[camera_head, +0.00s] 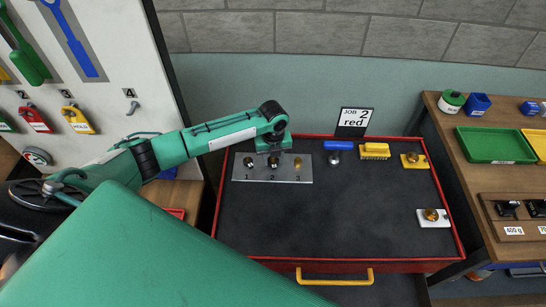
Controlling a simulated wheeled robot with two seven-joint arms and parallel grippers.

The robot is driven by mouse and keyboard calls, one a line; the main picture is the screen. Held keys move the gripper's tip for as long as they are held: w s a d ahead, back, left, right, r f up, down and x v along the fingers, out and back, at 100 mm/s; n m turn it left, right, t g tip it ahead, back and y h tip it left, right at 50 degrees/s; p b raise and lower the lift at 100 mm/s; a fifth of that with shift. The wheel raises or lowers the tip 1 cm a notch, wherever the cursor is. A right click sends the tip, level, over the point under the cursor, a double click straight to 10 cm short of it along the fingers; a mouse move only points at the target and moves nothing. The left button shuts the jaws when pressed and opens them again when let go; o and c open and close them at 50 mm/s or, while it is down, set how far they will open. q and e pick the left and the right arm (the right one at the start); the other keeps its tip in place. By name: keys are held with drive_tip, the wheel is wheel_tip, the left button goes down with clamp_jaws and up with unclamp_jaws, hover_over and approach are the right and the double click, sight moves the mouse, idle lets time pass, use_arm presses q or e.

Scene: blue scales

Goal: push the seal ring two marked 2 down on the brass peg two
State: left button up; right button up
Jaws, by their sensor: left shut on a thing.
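The grey metal plate (240,172) marked 1, 2, 3 lies at the back left of the dark worktop. Three posts stand on it in a row. My left gripper (272,150) points down over the middle post, brass peg two (273,164), and hides much of it. The gripper is shut on seal ring two, which is small and dark at the peg; its 2 mark and its exact height cannot be read. A dark ring or cap sits at post one (248,162). Brass post three (298,162) shows to the right. My right gripper is not in view.
A "JOB 2 red" card (355,118) stands behind. The worktop's middle is clear.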

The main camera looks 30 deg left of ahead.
use_arm(q)
drive_tip(key=shift+f, duration=0.25)
drive_tip(key=o, duration=1)
drive_tip(key=shift+o, duration=0.2)
drive_tip(key=shift+r, duration=0.15)
wheel_tip(320, 180, up, 14)
drive_tip(key=p, duration=1.1)
drive_tip(key=shift+f+p, duration=0.2)
drive_tip(key=shift+p, duration=0.1)
drive_tip(key=shift+s+f, duration=0.1)
